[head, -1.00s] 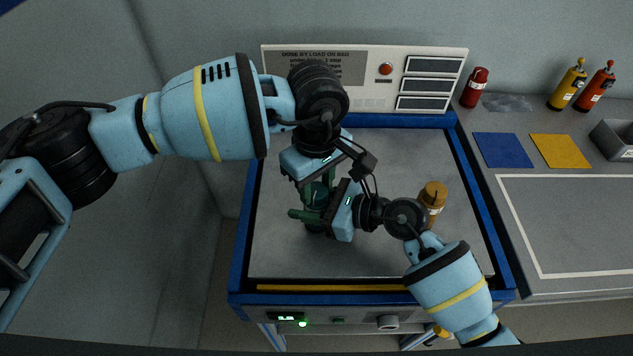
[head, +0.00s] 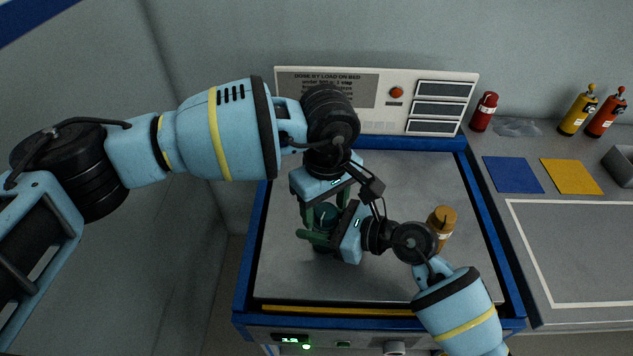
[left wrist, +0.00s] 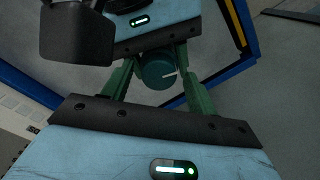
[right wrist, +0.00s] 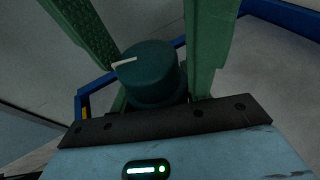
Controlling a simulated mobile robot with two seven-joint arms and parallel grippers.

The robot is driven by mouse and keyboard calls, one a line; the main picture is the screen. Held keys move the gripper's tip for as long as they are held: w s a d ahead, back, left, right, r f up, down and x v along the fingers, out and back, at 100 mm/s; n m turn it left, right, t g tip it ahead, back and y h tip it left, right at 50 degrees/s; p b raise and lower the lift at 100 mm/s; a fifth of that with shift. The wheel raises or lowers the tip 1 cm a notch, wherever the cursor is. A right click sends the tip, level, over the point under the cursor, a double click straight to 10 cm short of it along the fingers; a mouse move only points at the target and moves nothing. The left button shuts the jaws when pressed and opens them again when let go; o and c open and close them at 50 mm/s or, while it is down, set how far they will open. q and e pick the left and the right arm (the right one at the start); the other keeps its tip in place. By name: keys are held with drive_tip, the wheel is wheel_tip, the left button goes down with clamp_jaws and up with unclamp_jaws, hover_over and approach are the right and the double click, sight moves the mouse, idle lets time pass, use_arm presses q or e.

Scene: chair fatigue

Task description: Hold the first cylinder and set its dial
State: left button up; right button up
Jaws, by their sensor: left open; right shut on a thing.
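The first cylinder is dark teal (head: 326,213) and stands on the grey bed, partly hidden by my grippers. Its round dial top with a white mark shows in the left wrist view (left wrist: 156,69) and the right wrist view (right wrist: 147,66). In the left wrist view the mark points right. My right gripper (head: 322,240) is shut on the cylinder's body from the side. My left gripper (head: 325,207) comes from above, open, with its green fingers on either side of the dial. I cannot tell whether they touch it.
An amber cylinder (head: 441,221) stands on the blue-rimmed bed beside my right wrist. A panel (head: 300,110) with a red button and three displays stands behind. On the right counter are a red cylinder (head: 484,111), yellow and red bottles, a blue mat (head: 513,174) and a yellow mat (head: 571,176).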

sight(320, 207)
use_arm(q)
drive_tip(key=shift+n, duration=1.1)
drive_tip(key=shift+r+n, duration=0.3)
drive_tip(key=shift+n, duration=0.1)
wheel_tip(320, 207, up, 12)
drive_tip(key=w+a+m+h, duration=0.1)
drive_tip(key=m, duration=1)
drive_tip(key=a+f+m+g+h, duration=0.1)
drive_tip(key=a+m, duration=0.1)
drive_tip(key=m, duration=1)
drive_tip(key=w+a+m+g+h, duration=0.1)
drive_tip(key=m+h, duration=0.1)
drive_tip(key=m, duration=0.9)
drive_tip(key=shift+w+a+f, duration=0.15)
drive_tip(key=shift+w+a, duration=0.1)
drive_tip(key=shift+w, duration=0.1)
